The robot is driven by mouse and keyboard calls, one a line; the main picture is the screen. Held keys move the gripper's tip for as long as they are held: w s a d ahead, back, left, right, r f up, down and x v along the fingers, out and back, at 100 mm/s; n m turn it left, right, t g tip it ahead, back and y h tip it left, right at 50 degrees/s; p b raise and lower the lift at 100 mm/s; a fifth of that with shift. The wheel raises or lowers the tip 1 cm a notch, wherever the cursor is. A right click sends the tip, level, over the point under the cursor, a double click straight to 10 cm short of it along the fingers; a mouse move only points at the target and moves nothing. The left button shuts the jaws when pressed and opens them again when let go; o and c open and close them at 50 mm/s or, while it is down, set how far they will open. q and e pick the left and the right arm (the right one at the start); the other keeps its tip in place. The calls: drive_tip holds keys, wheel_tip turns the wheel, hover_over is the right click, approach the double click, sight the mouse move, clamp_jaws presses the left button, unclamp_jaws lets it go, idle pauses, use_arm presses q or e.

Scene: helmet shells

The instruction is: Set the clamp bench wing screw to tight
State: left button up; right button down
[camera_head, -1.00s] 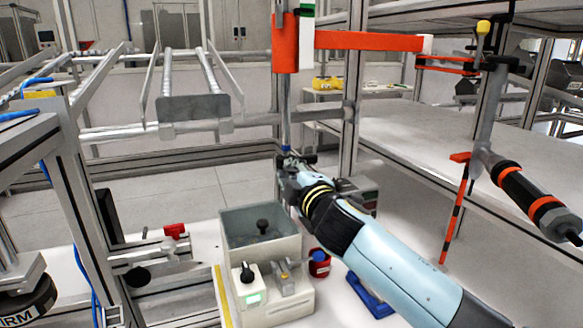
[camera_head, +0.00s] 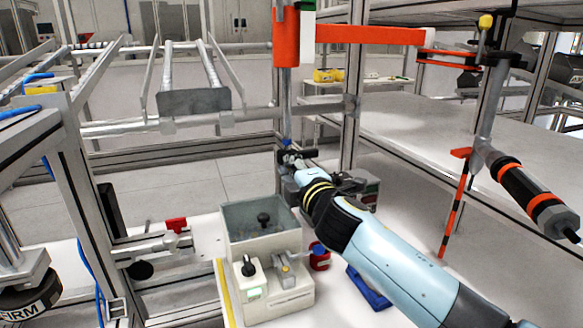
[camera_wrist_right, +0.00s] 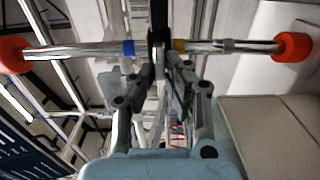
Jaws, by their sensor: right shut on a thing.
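My right gripper (camera_head: 289,160) is at the chrome post (camera_head: 286,120) below the orange clamp body (camera_head: 286,40). In the right wrist view my right gripper's fingers (camera_wrist_right: 160,75) are closed around a small dark piece (camera_wrist_right: 159,22), which looks like the wing screw. The piece crosses in front of a chrome rod (camera_wrist_right: 205,46) with orange ends and blue and yellow bands. The fingers and dark fittings hide much of the screw, so its exact angle cannot be read. My left gripper is not in view.
A grey box (camera_head: 262,228) with a knob panel (camera_head: 275,285) stands below the gripper. A red can (camera_head: 319,260) and a blue item (camera_head: 368,290) are next to it. A black and orange handle (camera_head: 525,190) hangs at right. A metal frame (camera_head: 75,190) stands at left.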

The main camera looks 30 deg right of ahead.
drive_tip(key=c, duration=1.4)
unclamp_jaws()
drive_tip(key=v, duration=1.2)
drive_tip(key=shift+s+f, duration=0.1)
